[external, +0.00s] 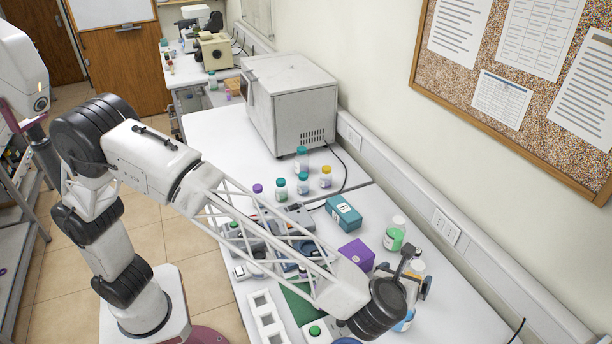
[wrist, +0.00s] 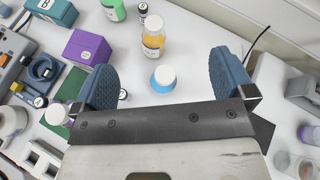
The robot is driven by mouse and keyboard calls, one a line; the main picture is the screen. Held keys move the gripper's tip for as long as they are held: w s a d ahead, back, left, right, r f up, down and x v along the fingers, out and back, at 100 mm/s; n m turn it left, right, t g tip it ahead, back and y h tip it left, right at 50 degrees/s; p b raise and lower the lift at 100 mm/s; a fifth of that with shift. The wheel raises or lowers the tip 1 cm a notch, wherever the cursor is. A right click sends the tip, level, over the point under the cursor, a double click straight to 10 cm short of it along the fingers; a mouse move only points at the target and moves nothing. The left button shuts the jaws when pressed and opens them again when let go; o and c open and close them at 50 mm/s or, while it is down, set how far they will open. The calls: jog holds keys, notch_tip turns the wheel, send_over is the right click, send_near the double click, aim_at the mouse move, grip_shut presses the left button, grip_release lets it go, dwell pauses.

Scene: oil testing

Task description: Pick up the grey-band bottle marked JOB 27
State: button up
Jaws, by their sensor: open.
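I cannot pick out a grey-band bottle for certain, and no JOB 27 mark is readable. My gripper (wrist: 163,64) is open and empty, with its two blue fingers wide apart. It also shows in the external view (external: 416,274), at the right end of the table. A white-capped blue bottle (wrist: 163,78) appears between the fingers in the wrist view, with no finger touching it. Beyond it stand a white-capped orange-band bottle (wrist: 153,42) and a green-band bottle (wrist: 113,11). Clear or greyish containers (wrist: 304,168) show at the wrist view's right edge, their labels unreadable.
A purple box (wrist: 87,48) and a teal box (external: 343,213) stand left of the bottles. Small dark vials (wrist: 143,10) stand nearby. Several capped bottles (external: 303,183) stand farther back before a large grey-white oven (external: 290,100). A white rack (external: 266,318) lies near the front.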

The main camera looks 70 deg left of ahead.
aim_at(399, 317)
jog(key=shift+m+y, duration=0.8)
jog(key=d+f, duration=0.1)
jog(key=f, duration=0.5)
jog(key=d+f, duration=0.1)
jog(key=f, duration=0.5)
jog(key=d+f, duration=0.1)
jog(key=f, duration=0.5)
jog(key=shift+s+f, duration=0.35)
jog(key=shift+w, duration=0.1)
jog(key=shift+x, duration=1.15)
jog(key=shift+w+a, duration=0.1)
jog(key=shift+a, duration=0.05)
jog(key=shift+x, duration=2.5)
jog(key=shift+c, duration=0.5)
